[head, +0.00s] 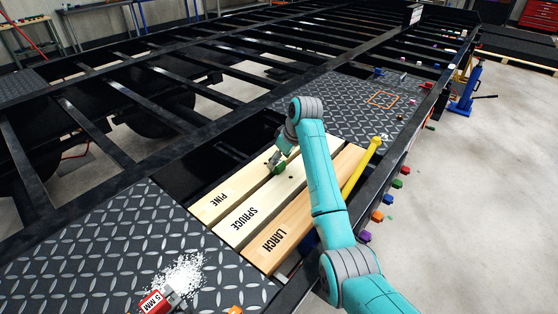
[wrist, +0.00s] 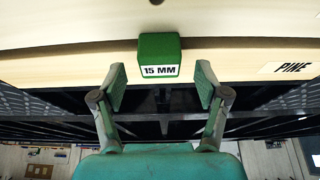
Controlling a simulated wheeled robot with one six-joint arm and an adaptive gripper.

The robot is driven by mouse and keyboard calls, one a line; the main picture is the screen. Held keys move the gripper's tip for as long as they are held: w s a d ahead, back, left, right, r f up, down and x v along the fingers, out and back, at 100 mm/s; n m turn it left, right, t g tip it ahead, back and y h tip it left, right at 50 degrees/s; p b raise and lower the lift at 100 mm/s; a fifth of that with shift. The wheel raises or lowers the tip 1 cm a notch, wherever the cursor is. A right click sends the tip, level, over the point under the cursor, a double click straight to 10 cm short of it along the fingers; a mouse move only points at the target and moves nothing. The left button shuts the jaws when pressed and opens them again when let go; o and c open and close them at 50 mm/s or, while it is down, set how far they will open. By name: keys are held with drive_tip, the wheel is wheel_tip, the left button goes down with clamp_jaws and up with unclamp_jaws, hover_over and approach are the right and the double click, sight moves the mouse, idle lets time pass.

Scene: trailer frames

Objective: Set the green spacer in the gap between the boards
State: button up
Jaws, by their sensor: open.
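The green spacer (wrist: 160,50), labelled 15 MM, stands at the gap between the pine board (wrist: 240,62) and the spruce board (wrist: 60,25) in the wrist view. How deep it sits is hidden. In the head view the spacer (head: 280,169) shows small on the same seam, partly behind my gripper. My gripper (wrist: 162,75) is open, one finger on each side of the spacer, with a visible space between each finger and the block. In the head view my gripper (head: 275,162) is low over the boards.
The larch board (head: 290,232) lies beside the spruce board (head: 250,212). A yellow bar (head: 361,167) lies along its far edge. Tread plates (head: 110,250) flank the boards. White granules (head: 182,274) and a red 5 MM block (head: 155,302) lie on the near plate. Open frame bays lie beyond the pine.

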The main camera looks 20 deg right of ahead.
drive_tip(key=v, duration=1.1)
